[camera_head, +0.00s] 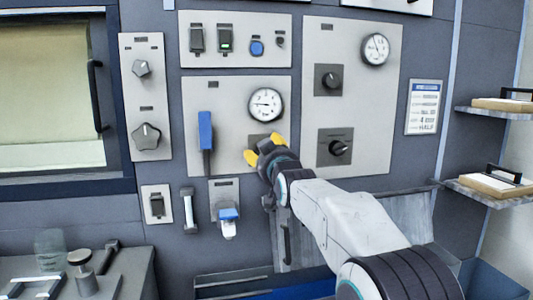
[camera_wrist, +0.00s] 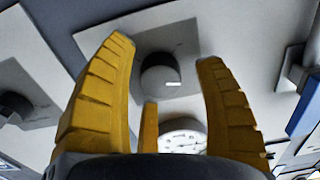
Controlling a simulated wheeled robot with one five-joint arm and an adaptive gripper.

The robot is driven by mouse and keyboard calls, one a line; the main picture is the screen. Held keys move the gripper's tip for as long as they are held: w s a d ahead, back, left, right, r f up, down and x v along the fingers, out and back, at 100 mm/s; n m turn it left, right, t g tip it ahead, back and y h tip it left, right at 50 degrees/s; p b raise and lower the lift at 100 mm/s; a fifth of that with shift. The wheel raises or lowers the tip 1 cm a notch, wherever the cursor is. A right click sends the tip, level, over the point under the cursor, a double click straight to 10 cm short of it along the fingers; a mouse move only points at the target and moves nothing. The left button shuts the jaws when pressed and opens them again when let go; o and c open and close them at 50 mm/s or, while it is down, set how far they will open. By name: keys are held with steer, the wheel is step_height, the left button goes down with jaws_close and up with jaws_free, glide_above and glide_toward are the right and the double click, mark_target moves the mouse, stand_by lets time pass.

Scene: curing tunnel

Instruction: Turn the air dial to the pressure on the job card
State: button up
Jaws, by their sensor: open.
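My gripper (camera_head: 264,150) is open in front of the middle panel, below a round white gauge (camera_head: 265,104). In the wrist view its yellow fingers (camera_wrist: 167,75) stand apart, with a dark round knob (camera_wrist: 160,76) on a grey plate seen between them. There is space on both sides of the knob, and I see no contact. The knob's white mark points right in that view. The gauge (camera_wrist: 183,138) shows partly below it. In the head view my gripper hides this knob; its label is unreadable. The job card (camera_head: 423,107) hangs at right, its print too small to read surely.
A blue lever (camera_head: 206,132) stands left of my gripper. The right panel has two more knobs (camera_head: 328,77) (camera_head: 339,148) and a gauge (camera_head: 375,49). Shelves (camera_head: 491,194) jut out at far right. A bench (camera_head: 125,270) with tools stands at lower left.

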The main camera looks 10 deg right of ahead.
steer(key=shift+c, duration=0.3)
steer(key=c, duration=1.2)
